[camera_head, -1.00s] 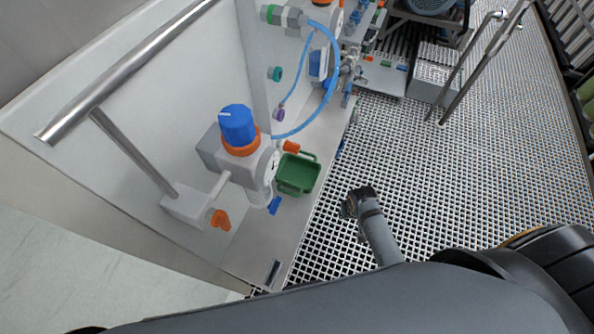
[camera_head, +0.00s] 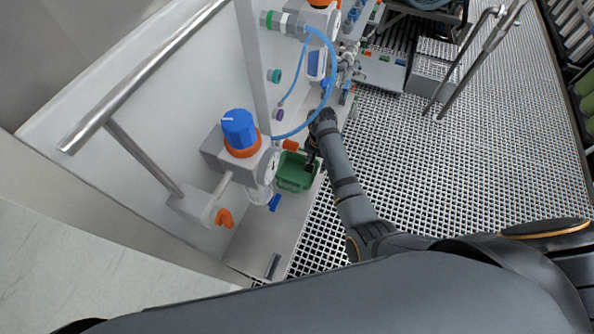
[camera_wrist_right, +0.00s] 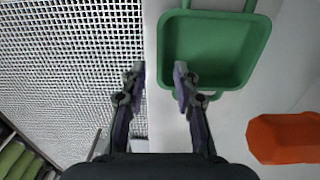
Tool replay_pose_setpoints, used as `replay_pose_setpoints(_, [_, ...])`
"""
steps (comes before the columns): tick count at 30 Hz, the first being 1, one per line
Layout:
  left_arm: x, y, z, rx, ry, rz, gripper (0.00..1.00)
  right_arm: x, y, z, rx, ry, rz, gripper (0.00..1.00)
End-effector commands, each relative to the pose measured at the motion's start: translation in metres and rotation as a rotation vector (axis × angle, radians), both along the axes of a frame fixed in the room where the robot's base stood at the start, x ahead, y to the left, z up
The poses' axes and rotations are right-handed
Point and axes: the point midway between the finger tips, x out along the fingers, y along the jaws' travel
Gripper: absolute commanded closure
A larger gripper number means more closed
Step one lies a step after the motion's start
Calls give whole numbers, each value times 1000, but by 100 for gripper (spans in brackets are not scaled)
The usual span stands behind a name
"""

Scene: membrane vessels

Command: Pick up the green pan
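The green pan (camera_head: 291,176) is a small tray with handles at its ends. It sits on the light shelf beside the gauge, and also shows at the top of the right wrist view (camera_wrist_right: 212,48). My right gripper (camera_head: 311,160) is at the pan's right edge in the head view. The other is over the grating side. My left gripper is not in view.
An orange part (camera_wrist_right: 285,138) lies near the pan. A blue-capped regulator (camera_head: 239,132) with a gauge stands left of the pan, and a blue valve handle (camera_head: 274,202) is below it. A blue hose (camera_head: 333,75) loops above. Open floor grating (camera_head: 420,170) lies right.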

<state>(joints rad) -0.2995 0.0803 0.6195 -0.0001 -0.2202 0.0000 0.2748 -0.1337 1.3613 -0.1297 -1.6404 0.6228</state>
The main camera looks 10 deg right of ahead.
Motion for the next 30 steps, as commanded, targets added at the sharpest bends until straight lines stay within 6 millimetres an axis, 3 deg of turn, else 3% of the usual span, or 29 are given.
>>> replay_pose_setpoints(3, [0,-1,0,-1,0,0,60,0,0,-14,0,0,0,70])
replay_pose_setpoints(10, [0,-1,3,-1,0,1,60,0,0,-25,0,0,0,70])
replay_pose_setpoints(18, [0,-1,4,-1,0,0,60,-1,1,-66,1,-1,1,70])
replay_pose_setpoints(25, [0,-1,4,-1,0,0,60,0,1,-68,1,-3,1,70])
replay_pose_setpoints(30, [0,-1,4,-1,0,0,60,0,1,-68,1,-3,1,92])
